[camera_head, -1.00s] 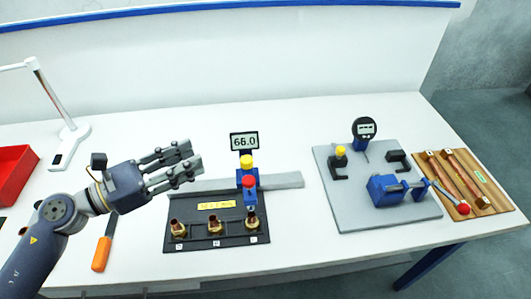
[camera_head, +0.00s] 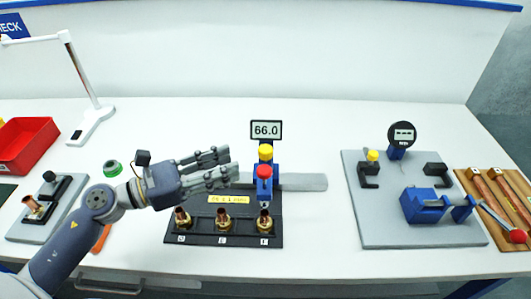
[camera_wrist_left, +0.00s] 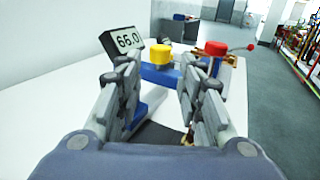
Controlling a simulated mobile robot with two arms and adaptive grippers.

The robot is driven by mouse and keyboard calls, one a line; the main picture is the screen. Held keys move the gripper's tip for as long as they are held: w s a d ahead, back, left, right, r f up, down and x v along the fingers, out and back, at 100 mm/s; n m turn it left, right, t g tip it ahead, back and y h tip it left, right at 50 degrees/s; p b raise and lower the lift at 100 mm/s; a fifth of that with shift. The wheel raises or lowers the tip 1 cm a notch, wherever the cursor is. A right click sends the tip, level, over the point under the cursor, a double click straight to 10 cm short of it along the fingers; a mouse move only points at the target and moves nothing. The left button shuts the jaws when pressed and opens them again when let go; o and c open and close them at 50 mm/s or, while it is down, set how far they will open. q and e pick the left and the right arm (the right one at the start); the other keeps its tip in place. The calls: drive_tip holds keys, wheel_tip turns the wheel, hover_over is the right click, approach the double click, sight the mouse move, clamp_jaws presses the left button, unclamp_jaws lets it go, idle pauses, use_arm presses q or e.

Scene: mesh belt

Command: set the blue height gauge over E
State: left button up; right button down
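The blue height gauge (camera_head: 265,178) has a yellow knob, a red knob and a display reading 66.0. It stands on a grey rail (camera_head: 303,182) behind a black base (camera_head: 240,241), over the rightmost of three copper fittings. The middle fitting (camera_head: 222,222) has nothing above it; the small letter labels are hard to read. My left gripper (camera_head: 232,165) is open and empty, left of the gauge and pointing at it. In the left wrist view the yellow knob (camera_wrist_left: 160,54) shows between the fingers, farther off. My right gripper is not in view.
A grey plate (camera_head: 400,232) with a blue clamp and a round dial stands at right. A wooden tray (camera_head: 487,219) with copper tubes lies beyond it. A red bin (camera_head: 27,143), a white lamp (camera_head: 86,95) and a grey fixture (camera_head: 45,215) are at left.

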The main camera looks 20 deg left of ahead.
sight(265, 148)
use_arm(q)
drive_tip(key=p+x, duration=0.1)
drive_tip(key=x, duration=0.2)
drive_tip(key=p+x, duration=0.3)
drive_tip(key=x, duration=0.2)
drive_tip(key=shift+w+d+r, duration=0.2)
drive_tip(key=shift+w+r, duration=0.05)
drive_tip(key=shift+w+d+f+p, duration=0.15)
drive_tip(key=shift+w+d+p, duration=0.25)
drive_tip(key=shift+w+d, duration=0.15)
clamp_jaws()
drive_tip(key=shift+f, duration=0.1)
